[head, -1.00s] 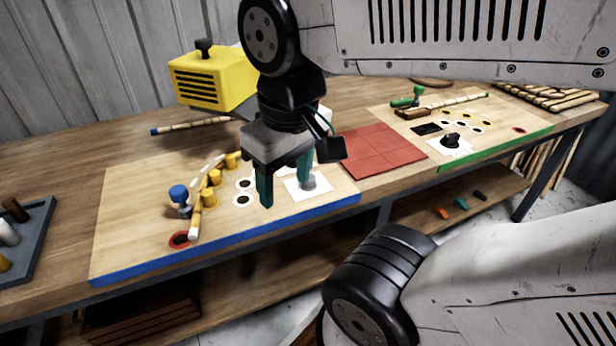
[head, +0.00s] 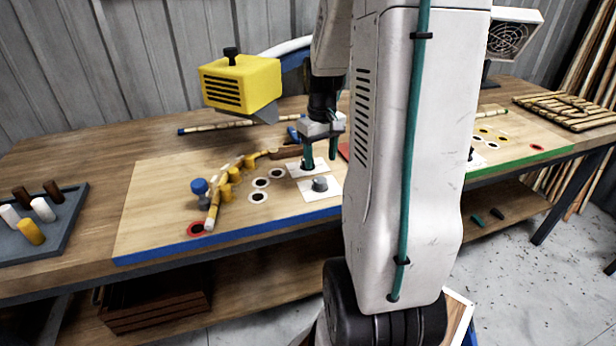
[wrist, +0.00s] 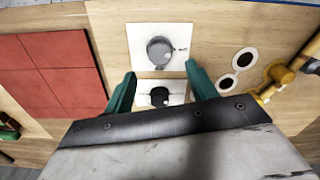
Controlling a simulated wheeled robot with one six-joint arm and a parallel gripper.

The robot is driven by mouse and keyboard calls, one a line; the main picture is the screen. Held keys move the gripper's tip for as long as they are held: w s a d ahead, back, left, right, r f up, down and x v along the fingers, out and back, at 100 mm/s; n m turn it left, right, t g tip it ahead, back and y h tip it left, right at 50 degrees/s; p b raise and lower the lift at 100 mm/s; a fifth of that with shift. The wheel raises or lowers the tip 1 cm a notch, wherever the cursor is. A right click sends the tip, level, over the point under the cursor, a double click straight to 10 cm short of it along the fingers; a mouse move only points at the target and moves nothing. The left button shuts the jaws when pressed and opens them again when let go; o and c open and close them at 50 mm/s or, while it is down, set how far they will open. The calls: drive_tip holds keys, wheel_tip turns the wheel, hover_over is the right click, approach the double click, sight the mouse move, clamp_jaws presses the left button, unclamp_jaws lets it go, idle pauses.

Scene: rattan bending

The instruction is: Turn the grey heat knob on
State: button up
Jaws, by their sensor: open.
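The grey heat knob (head: 320,184) sits on a white plate (head: 331,194) near the blue front edge of the left board. In the wrist view the grey knob (wrist: 159,51) lies beyond my fingertips, apart from them. My gripper (head: 321,163) is open, with its green fingers pointing down, behind the grey knob in the head view. A black knob (wrist: 159,96) on a second white plate shows between my fingers in the wrist view. In the head view that plate (head: 293,168) is partly hidden by a finger. I cannot tell the fingertips' exact height.
Yellow pegs (head: 226,191) and a bent rattan cane (head: 213,208) stand left of the knobs, beside a blue-topped peg (head: 199,187). A yellow heater box (head: 239,85) is behind. A red tiled pad (wrist: 52,70) lies on the board's other side. A peg tray (head: 42,222) is far left.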

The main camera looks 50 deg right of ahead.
sight(320, 179)
drive_tip(key=shift+w+a+n, duration=0.15)
drive_tip(key=shift+a+n, duration=0.1)
drive_tip(key=shift+n, duration=0.05)
drive_tip(key=f, duration=0.6)
drive_tip(key=shift+s+d+f, duration=0.1)
drive_tip(key=shift+s+d, duration=0.1)
drive_tip(key=shift+d, duration=0.15)
drive_tip(key=shift+f, duration=0.7)
drive_tip(key=c, duration=1)
drive_tip(key=shift+o, duration=1.2)
drive_tip(key=shift+w+d, duration=0.1)
drive_tip(key=shift+d, duration=0.2)
drive_tip(key=shift+a, duration=0.2)
drive_tip(key=shift+c, duration=1.2)
